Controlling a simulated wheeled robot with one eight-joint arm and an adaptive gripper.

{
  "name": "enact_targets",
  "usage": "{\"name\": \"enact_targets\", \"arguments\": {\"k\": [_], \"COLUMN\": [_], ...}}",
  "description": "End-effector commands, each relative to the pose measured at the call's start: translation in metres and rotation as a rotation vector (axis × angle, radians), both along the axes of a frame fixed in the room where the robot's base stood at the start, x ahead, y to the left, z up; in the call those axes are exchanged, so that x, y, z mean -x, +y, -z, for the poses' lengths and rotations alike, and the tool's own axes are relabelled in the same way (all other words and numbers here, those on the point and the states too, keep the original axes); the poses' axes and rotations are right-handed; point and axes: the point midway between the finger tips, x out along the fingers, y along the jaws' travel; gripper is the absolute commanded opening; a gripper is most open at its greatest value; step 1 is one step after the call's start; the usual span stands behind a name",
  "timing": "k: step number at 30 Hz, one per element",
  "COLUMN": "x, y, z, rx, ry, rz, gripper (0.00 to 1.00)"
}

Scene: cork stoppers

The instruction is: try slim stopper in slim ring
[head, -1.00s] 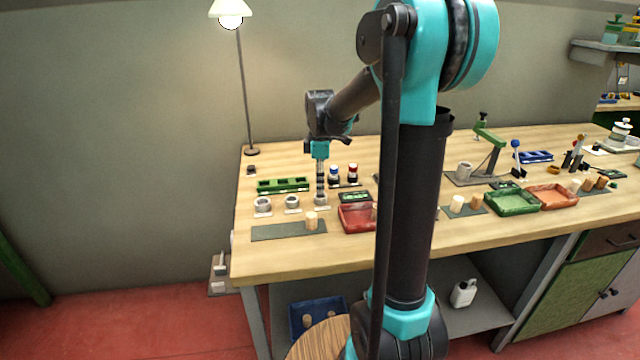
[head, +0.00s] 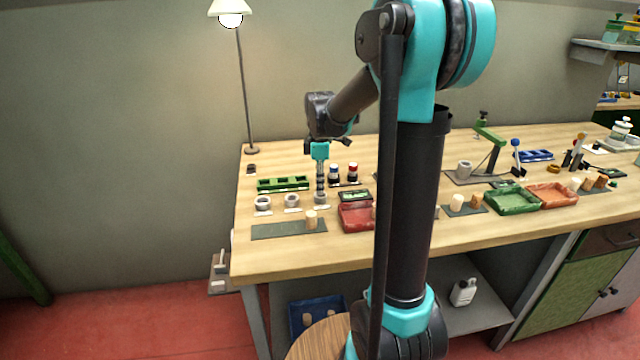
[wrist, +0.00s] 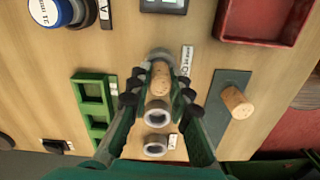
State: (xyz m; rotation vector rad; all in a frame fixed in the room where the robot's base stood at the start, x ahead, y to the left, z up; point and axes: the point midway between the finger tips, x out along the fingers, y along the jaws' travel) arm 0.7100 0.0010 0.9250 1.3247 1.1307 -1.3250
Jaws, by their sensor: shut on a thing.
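My gripper (wrist: 160,95) is shut on a cork stopper (wrist: 160,78), the slim stopper by the task. In the head view my gripper (head: 320,186) points straight down over the rightmost of three grey rings (head: 320,199). In the wrist view this ring (wrist: 160,54) shows just beyond the stopper and partly behind it. I cannot tell whether the stopper's end is inside the ring or above it. The other two rings (wrist: 157,111) (wrist: 155,145) stand in line, empty. Ring labels are too small to read, so which is slim is unclear.
Another cork stopper (wrist: 236,102) stands on a dark mat (wrist: 229,78) beside the rings. A green rack (wrist: 92,88) lies on the opposite side. A red tray (head: 357,219) and two capped bottles (head: 343,172) are near. Bare wood lies between these.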

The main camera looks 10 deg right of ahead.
Motion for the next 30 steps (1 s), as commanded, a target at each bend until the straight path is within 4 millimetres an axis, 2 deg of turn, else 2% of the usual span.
{"name": "enact_targets", "arguments": {"k": [12, 13, 18, 30], "x": [-0.0001, 0.0, 0.0, 0.0002], "y": [0.0, 0.0, 0.0, -0.0001], "z": [0.0045, 0.0045, 0.0044, -0.0013], "rx": [0.0, 0.0, 0.0, 0.0], "ry": [0.0, 0.0, 0.0, 0.0], "rz": [0.0, 0.0, 0.0, 0.0], "gripper": [0.12, 0.22, 0.43, 0.43]}}
